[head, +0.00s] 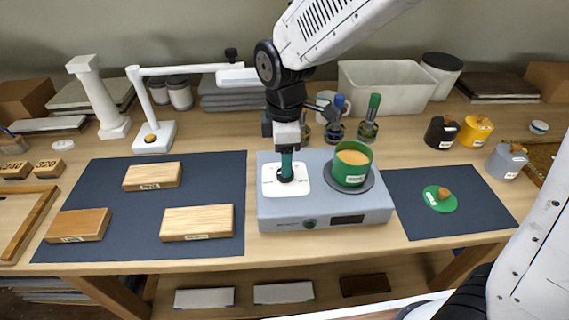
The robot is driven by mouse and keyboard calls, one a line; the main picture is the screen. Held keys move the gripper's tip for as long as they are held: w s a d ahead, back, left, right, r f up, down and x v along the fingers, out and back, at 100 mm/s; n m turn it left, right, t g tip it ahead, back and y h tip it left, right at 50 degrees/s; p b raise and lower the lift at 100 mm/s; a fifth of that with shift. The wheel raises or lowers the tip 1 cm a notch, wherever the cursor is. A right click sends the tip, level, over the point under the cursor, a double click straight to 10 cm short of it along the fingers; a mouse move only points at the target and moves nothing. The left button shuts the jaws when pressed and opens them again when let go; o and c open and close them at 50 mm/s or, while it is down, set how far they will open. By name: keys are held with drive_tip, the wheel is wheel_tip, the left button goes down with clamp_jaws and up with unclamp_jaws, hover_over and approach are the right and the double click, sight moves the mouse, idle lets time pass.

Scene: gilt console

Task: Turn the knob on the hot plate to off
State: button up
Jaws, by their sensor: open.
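The grey hot plate (325,214) stands at the middle of the bench. On the left of its top is a white dial panel (301,186) with small marks, too small to read. A dark knob (286,177) sits on this panel, partly hidden by my gripper. My gripper (286,168) points straight down over the knob with its teal fingers open. Its fingertips are at or just above the knob; I cannot tell whether they touch it. A small green round part (309,223) and a dark display (347,219) are on the front face.
A green pot (352,172) with tan contents sits on the round heating plate, right of my gripper. Bottles (368,122) and a white bin (388,82) stand behind. Wooden blocks (197,222) lie on the left dark mat; a green lid (440,200) lies on the right mat (405,205).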

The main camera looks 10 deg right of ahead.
drive_tip(key=shift+r, duration=2)
drive_tip(key=shift+s+m, duration=0.15)
drive_tip(key=shift+m, duration=0.35)
drive_tip(key=s+d+r+m, duration=0.4)
drive_tip(key=s+d+m, duration=0.4)
drive_tip(key=s+d, duration=0.2)
drive_tip(key=s+d+r+m+t, duration=0.1)
drive_tip(key=s+d+r+m, duration=0.3)
drive_tip(key=s+d+m, duration=0.4)
drive_tip(key=s+d, duration=0.1)
drive_tip(key=d, duration=0.1)
drive_tip(key=shift+s+d+m, duration=0.4)
